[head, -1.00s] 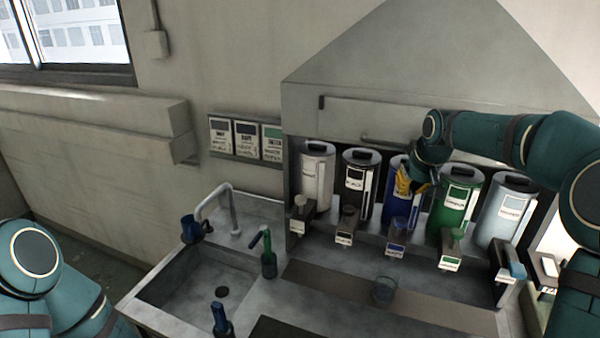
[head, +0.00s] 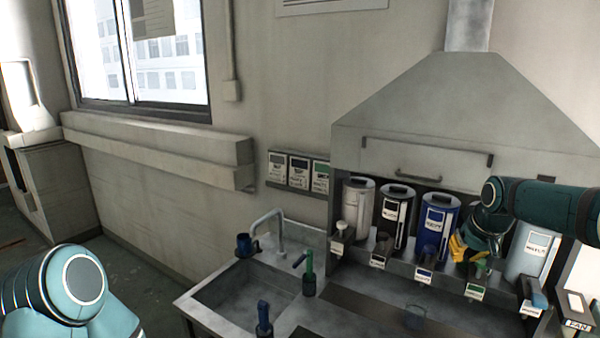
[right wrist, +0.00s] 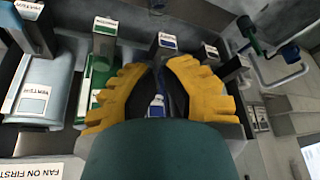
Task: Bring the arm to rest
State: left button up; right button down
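My right arm (head: 545,208) is teal and reaches in from the right in the head view. Its yellow-fingered right gripper (head: 460,250) hangs in front of the green canister, which it mostly hides, just right of the blue canister (head: 436,226). In the right wrist view the two yellow fingers (right wrist: 158,68) stand apart with a gap between them. A small blue-and-white piece shows through the gap; I see no object gripped. My left arm (head: 75,285) shows only as a teal joint at the lower left; its gripper is out of view.
White (head: 356,205), black (head: 395,215) and pale blue (head: 528,250) canisters stand under the hood (head: 470,100), with taps below.

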jog(key=w+a+f+y, duration=0.1)
jog(key=w+a+f, duration=0.1)
jog(key=a+f, duration=0.7)
jog(key=s+a+f+g+y, duration=0.1)
jog(key=s+a+f, duration=0.35)
jog(key=f, duration=0.45)
jog(key=s+a+f+g+y, duration=0.1)
jog(key=s+a+f, duration=0.35)
jog(key=f, duration=0.35)
jog(key=s+a+f+m, duration=0.1)
jog(key=s+a+f, duration=0.2)
jog(key=s, duration=0.3)
jog(key=s+a+f+y, duration=0.1)
jog(key=s+a+f, duration=0.25)
jog(key=s, duration=0.25)
jog(key=s+a+f+m, duration=0.1)
jog(key=s+a+f, duration=0.1)
jog(key=s+f, duration=0.3)
pick_arm(q)
notch_tip(320, 180, down, 10)
jog(key=b, duration=0.9)
jog(key=shift+w+d+f, duration=0.2)
jog(key=shift+d+f, duration=0.05)
jog(key=shift+d, duration=0.1)
pick_arm(e)
notch_tip(320, 180, down, 8)
jog(key=shift+s+a+g, duration=0.15)
jog(key=shift+a+g, duration=0.1)
jog(key=shift+g, duration=0.15)
